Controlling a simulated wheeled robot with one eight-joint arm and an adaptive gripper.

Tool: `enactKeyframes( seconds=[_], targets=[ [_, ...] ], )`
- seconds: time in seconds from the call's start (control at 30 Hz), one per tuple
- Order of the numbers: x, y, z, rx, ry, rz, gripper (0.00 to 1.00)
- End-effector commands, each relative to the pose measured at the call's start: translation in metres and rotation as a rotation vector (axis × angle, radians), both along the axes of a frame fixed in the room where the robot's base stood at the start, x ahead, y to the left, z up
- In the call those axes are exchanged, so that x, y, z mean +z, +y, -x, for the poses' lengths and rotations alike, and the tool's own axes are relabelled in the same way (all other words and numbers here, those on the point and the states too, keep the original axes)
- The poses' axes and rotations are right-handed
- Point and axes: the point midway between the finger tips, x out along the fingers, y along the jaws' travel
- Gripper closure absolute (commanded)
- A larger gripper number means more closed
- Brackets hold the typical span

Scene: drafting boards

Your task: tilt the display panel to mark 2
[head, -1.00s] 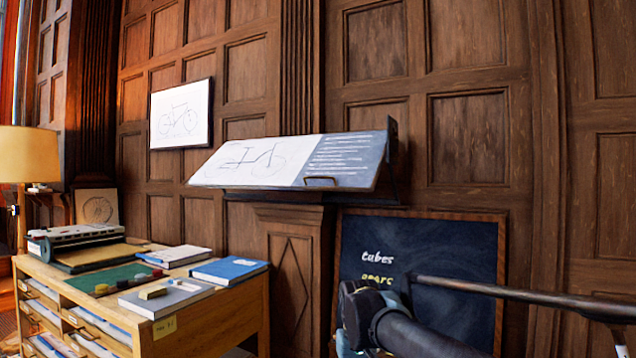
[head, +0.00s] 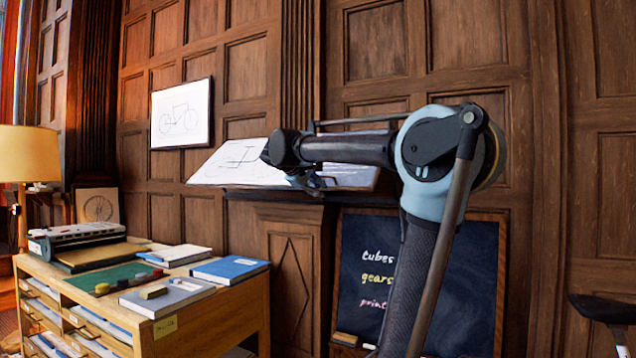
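The display panel (head: 232,163) is a sloped board on the wall, with a bicycle drawing on its left part and a blue-grey text part on its right. My arm covers much of its right part. My gripper (head: 312,186) is at the panel's lower front edge, where a dark handle showed earlier. The handle is hidden or merges with the dark gripper now. I cannot tell whether the fingers touch it or whether they are open or shut. No numbered tilt marks can be made out.
A wooden cabinet (head: 205,334) with books and a typewriter-like machine (head: 80,237) stands at left. A lamp (head: 27,155) is at far left. A chalkboard (head: 352,290) leans below the panel. A framed bicycle drawing (head: 180,114) hangs on the panelled wall.

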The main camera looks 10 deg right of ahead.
Motion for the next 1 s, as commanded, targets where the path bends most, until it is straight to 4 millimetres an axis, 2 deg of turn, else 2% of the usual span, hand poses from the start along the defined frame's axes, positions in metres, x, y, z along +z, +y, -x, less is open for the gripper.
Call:
enactKeyframes(
  seconds=[0.03, 0.1, 0.2, 0.33, 0.57, 1.0],
  targets=[
    [0.019, 0.015, -0.015, 0.029, -0.019, 0.039, 0.83],
    [0.042, 0.031, -0.032, 0.06, -0.044, 0.09, 0.83],
    [0.066, 0.048, -0.048, 0.093, -0.07, 0.144, 0.83],
    [0.082, 0.061, -0.059, 0.115, -0.09, 0.182, 0.83],
    [0.08, 0.052, -0.074, 0.116, -0.093, 0.188, 0.83],
    [0.058, 0.008, -0.133, 0.114, -0.092, 0.188, 0.83]
  ],
)
